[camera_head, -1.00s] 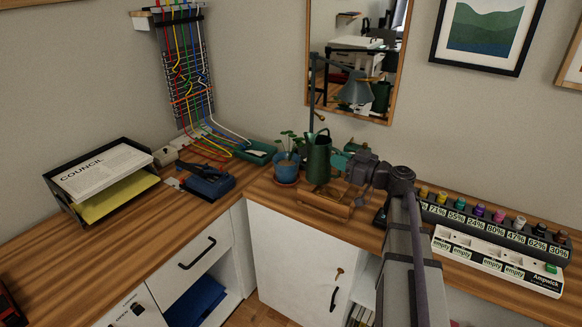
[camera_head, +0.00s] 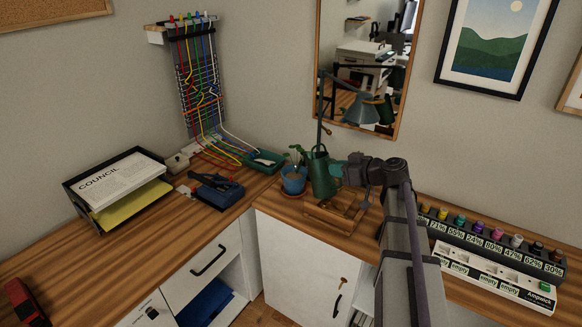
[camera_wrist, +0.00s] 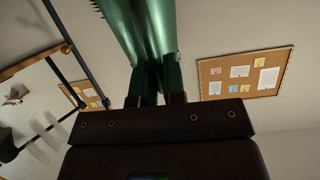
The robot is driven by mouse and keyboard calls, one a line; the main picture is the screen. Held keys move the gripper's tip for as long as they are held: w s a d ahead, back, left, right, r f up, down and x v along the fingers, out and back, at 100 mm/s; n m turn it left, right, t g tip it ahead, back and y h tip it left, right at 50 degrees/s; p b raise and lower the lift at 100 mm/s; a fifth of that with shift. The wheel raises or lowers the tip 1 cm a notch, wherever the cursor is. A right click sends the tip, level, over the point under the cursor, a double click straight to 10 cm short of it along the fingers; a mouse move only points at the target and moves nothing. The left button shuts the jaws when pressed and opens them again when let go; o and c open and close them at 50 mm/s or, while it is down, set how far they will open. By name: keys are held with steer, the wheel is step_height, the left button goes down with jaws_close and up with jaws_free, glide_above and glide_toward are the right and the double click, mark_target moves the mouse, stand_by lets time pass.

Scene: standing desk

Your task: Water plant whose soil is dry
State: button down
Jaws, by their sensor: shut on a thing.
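A dark green watering can (camera_head: 321,176) is held up at the desk corner, tilted slightly left. My gripper (camera_head: 347,171) is at its right side, shut on it. In the wrist view the green can (camera_wrist: 125,25) fills the upper middle, between the fingers of my gripper (camera_wrist: 157,85). A blue plant pot (camera_head: 293,182) with brown soil stands on a red saucer just left of the can. Its leaves (camera_head: 298,156) are partly confused with the can's front, so I cannot tell where the spout ends. No water is visible. Soil moisture cannot be told.
A wooden tray (camera_head: 345,225) lies below the can. A green tray (camera_head: 262,163) and a blue device (camera_head: 215,193) are to the left. A mirror (camera_head: 362,65) hangs behind.

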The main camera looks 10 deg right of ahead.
mark_target(327, 162)
steer(key=shift+w+a+r+g+h+p, duration=0.35)
steer(key=shift+w+r+g+p, duration=0.15)
steer(key=shift+w+r+p, duration=0.35)
steer(key=shift+w+a+f+m+g+h+p, duration=0.15)
steer(key=shift+w+a+f+g+h+p, duration=0.2)
steer(key=shift+w+f+g+p, duration=0.2)
steer(key=shift+w+a+f+m+g+h+p, duration=0.15)
steer(key=shift+w+a+f+g+h+p, duration=0.25)
steer(key=shift+w, duration=0.2)
steer(key=shift+w+r+g+p, duration=0.1)
steer(key=shift+r+g+p, duration=0.1)
steer(key=shift+g+p, duration=0.1)
steer(key=shift+w+a+g+p, duration=0.2)
steer(key=shift+w+g+p, duration=0.15)
steer(key=shift+p, duration=0.2)
steer(key=shift+w+a+r+g+h+p, duration=0.1)
steer(key=shift+w+a+g+h+p, duration=0.25)
steer(key=shift+w+g+h+p, duration=0.5)
steer(key=shift+w+a+g+p, duration=0.25)
steer(key=shift+w+a+p, duration=0.05)
steer(key=shift+w+p, duration=0.1)
steer(key=shift+w+a+g+h+p, duration=0.15)
steer(key=shift+w+g+h+p, duration=0.1)
steer(key=shift+w+g+p, duration=0.15)
stand_by(1.0)
